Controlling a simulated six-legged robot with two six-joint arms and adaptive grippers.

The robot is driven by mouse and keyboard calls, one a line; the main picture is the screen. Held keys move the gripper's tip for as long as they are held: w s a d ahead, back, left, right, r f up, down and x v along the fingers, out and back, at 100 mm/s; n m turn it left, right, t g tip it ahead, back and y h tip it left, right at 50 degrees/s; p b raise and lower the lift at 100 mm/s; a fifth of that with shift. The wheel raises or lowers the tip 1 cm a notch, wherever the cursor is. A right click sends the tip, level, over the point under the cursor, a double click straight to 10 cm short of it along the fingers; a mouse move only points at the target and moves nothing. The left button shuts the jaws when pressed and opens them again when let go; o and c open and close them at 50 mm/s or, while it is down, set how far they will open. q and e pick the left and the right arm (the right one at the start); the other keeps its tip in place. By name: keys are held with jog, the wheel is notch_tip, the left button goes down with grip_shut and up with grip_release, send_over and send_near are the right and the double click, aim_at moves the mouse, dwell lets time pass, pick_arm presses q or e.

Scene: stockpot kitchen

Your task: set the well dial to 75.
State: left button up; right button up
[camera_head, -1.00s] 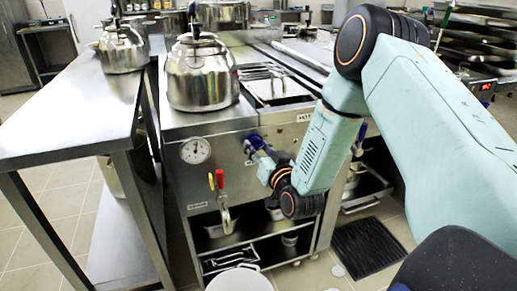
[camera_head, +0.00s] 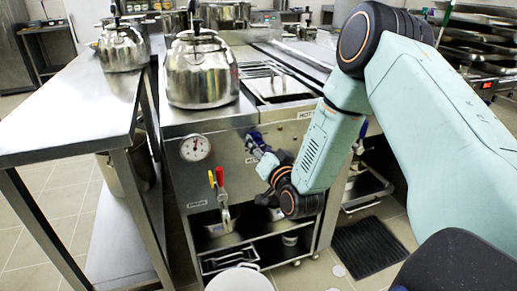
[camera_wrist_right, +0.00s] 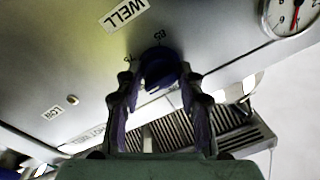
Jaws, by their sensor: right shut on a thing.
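The well dial (camera_wrist_right: 158,70) is a dark round knob on the steel front panel, under a WELL label (camera_wrist_right: 124,13) in the right wrist view. In the head view my right gripper (camera_head: 254,143) reaches the front panel to the right of the round gauge and mostly hides the dial. My left gripper is not in view.
A white gauge (camera_head: 195,148) with a red needle is left of the dial. A red-handled valve (camera_head: 220,178) sits below. A kettle (camera_head: 202,72) stands on the unit above. A steel table (camera_head: 72,105) is at left.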

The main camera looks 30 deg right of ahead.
jog(key=m+b, duration=0.2)
jog(key=m, duration=0.3)
jog(key=shift+f+m, duration=0.1)
jog(key=shift+m, duration=0.3)
jog(key=shift+a+m+h+b, duration=0.1)
jog(key=shift+m+h+b, duration=0.3)
jog(key=shift+m+b, duration=1.5)
jog(key=shift+m+p, duration=0.4)
jog(key=shift+m, duration=0.3)
jog(key=o, duration=1.2)
jog(key=v, duration=1.2)
jog(key=shift+f, duration=0.1)
